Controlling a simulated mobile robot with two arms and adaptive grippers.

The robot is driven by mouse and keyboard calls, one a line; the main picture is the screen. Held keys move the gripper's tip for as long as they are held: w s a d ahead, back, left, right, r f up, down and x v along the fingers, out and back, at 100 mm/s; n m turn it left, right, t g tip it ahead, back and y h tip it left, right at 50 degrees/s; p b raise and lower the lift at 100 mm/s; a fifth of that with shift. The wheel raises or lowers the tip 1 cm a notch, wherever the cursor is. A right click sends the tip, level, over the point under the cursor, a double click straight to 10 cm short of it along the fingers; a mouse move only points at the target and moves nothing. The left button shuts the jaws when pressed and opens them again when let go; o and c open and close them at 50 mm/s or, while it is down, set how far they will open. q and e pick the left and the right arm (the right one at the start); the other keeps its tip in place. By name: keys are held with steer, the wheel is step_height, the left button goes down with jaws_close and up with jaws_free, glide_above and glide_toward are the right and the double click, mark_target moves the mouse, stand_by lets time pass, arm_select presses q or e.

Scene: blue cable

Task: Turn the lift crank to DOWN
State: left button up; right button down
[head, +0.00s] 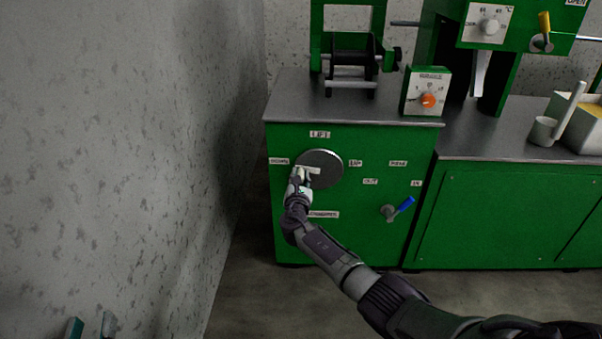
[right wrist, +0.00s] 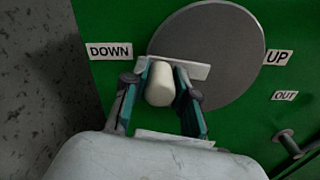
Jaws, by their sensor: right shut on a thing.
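The lift crank is a grey disc (head: 322,170) on the green cabinet front, under a LIFT label (head: 320,134). A DOWN label (head: 279,161) is to its left and an UP label (head: 355,163) to its right. In the right wrist view the disc (right wrist: 215,50) has a pale bar (right wrist: 195,68) and a white knob (right wrist: 160,85) at its lower left, on the DOWN (right wrist: 110,50) side. My right gripper (right wrist: 162,92) has its fingers on both sides of the knob, shut on it. My left gripper (head: 91,326) is at the bottom left edge, fingers apart and empty, partly out of frame.
A blue lever (head: 402,208) sits right of the crank, near OUT and IN labels. A box with an orange dial (head: 428,100) stands on the cabinet top. A speckled wall (head: 120,130) is close on the left. The floor in front of the cabinet is clear.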

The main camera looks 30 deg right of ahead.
arm_select(q)
steer(key=shift+f, duration=0.3)
arm_select(e)
steer(key=shift+a+f+n, duration=0.15)
steer(key=shift+f+n, duration=0.35)
steer(key=shift+n, duration=0.2)
steer(key=shift+f, duration=0.1)
steer(key=c, duration=0.9)
jaws_free()
arm_select(q)
steer(key=shift+a+f+y, duration=0.1)
steer(key=shift+f+y, duration=0.15)
steer(key=shift+y, duration=0.05)
arm_select(e)
steer(key=shift+s, duration=0.1)
arm_select(q)
steer(key=shift+r, duration=0.15)
arm_select(e)
steer(key=v, duration=1.2)
